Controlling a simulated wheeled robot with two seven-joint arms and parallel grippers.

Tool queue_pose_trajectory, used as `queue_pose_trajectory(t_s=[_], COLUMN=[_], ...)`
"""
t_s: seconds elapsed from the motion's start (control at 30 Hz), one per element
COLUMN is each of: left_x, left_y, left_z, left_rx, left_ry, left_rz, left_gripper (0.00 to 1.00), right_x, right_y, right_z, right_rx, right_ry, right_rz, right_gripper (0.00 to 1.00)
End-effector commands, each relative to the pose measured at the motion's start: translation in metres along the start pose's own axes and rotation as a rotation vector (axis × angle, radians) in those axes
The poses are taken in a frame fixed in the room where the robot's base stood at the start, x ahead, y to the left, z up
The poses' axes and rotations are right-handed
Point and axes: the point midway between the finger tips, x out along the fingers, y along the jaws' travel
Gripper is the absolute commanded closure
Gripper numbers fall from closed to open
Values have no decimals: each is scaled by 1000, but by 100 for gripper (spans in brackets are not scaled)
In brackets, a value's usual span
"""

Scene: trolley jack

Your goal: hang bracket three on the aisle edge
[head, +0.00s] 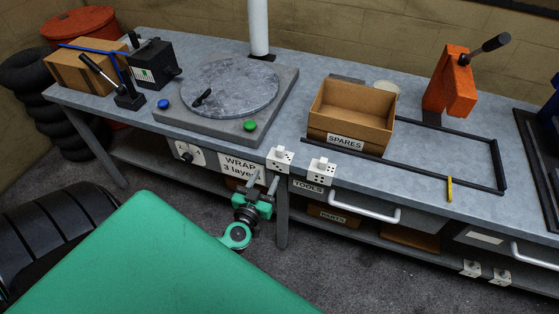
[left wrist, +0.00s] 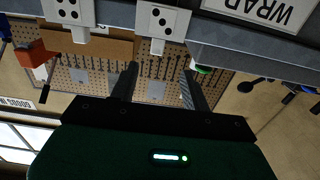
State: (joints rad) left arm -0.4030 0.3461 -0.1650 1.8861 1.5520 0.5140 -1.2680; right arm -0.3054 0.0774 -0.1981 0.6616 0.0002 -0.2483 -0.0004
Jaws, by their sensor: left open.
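The white bracket with three dots in a diagonal (left wrist: 160,20) shows in the left wrist view beyond my fingertips. In the head view, the white bracket nearest the WRAP sign (head: 280,160) sits at the bench's front edge. A second white bracket with several dots (head: 322,171) sits to its right; it also shows in the left wrist view (left wrist: 70,11). My left gripper (head: 262,181) is open and empty, just below the front edge near the first bracket. Its fingers (left wrist: 160,69) show apart from both brackets. My right gripper is out of view.
The bench (head: 215,155) carries a turntable (head: 230,85), a SPARES box (head: 345,115), a black frame (head: 455,188) and an orange tool (head: 450,85). White handles (head: 365,213) stick out below the edge.

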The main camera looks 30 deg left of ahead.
Motion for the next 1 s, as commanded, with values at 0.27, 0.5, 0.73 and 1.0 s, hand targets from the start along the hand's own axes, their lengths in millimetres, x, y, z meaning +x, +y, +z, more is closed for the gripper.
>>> queue_pose_trajectory(t_s=[0.27,0.5,0.73,1.0], left_x=[45,77,90,125], left_y=[1,1,2,4], left_z=[-2,-1,1,5], left_rx=[-3,-2,-2,-2], left_ry=[4,2,2,1], left_rz=[-1,0,1,0], left_gripper=[53,53,53,53], right_x=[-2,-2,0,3], right_y=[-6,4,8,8], right_z=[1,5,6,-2], right_rx=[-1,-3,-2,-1], right_ry=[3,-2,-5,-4], right_rz=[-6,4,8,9], right_gripper=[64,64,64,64])
